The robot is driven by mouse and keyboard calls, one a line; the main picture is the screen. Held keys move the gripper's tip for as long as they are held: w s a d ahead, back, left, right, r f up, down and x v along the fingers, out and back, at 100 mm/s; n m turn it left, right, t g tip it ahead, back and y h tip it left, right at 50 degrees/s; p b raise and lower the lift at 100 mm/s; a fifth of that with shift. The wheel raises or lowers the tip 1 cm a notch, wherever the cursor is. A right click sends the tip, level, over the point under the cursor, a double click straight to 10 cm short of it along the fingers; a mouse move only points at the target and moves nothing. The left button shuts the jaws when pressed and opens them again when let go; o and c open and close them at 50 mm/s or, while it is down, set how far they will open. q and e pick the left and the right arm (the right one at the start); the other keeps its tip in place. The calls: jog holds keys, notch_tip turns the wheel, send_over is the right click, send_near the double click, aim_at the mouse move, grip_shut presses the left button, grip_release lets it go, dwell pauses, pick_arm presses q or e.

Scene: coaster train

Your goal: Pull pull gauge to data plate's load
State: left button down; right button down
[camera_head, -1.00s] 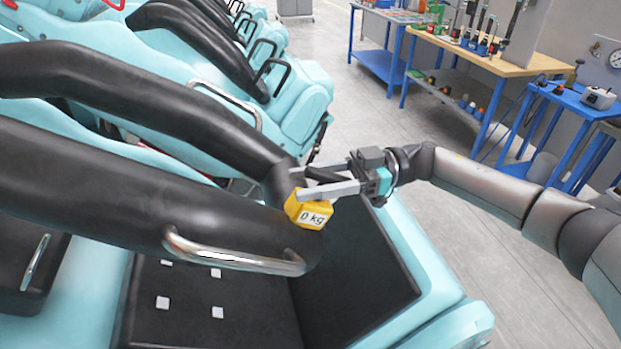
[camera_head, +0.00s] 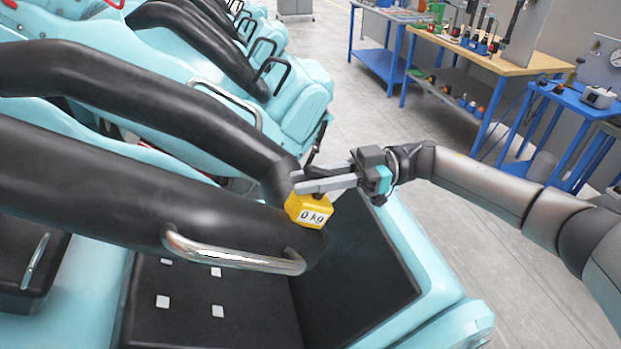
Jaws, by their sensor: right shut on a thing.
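The yellow pull gauge (camera_head: 309,212) hangs at the end of the near black restraint bar, and its display reads "0 kg". My right gripper (camera_head: 308,184) is shut on the gauge at its upper side; the fingers hide the part they hold. The black lap restraint (camera_head: 140,195) with its chrome handle (camera_head: 230,255) lies over the seat, just left of the gauge. I cannot make out a data plate. My left gripper is not in view.
Below is the black seat (camera_head: 215,318) with several small white squares, inside a turquoise car shell (camera_head: 450,322). More turquoise cars stand behind. A wooden-topped workbench (camera_head: 500,63) and a blue table (camera_head: 575,100) stand at the back right. The floor between is clear.

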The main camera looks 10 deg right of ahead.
aim_at(324, 169)
dwell(0.8)
jog(key=r+p, duration=0.1)
jog(key=d+r+p, duration=0.1)
jog(key=r, duration=0.1)
jog(key=d+r+p, duration=0.1)
jog(key=shift+w+d+r, duration=0.1)
jog(key=shift+w+r, duration=0.05)
jog(key=shift+w+d+r+p, duration=0.1)
jog(key=shift+d+r+p, duration=0.1)
jog(key=shift+r+p, duration=0.15)
jog(key=c, duration=1.2)
grip_release()
jog(key=o, duration=0.4)
jog(key=shift+s+d+f, duration=0.1)
jog(key=shift+s+f, duration=0.05)
jog(key=shift+s, duration=0.05)
jog(key=shift+o, duration=0.2)
jog(key=shift+f, duration=0.1)
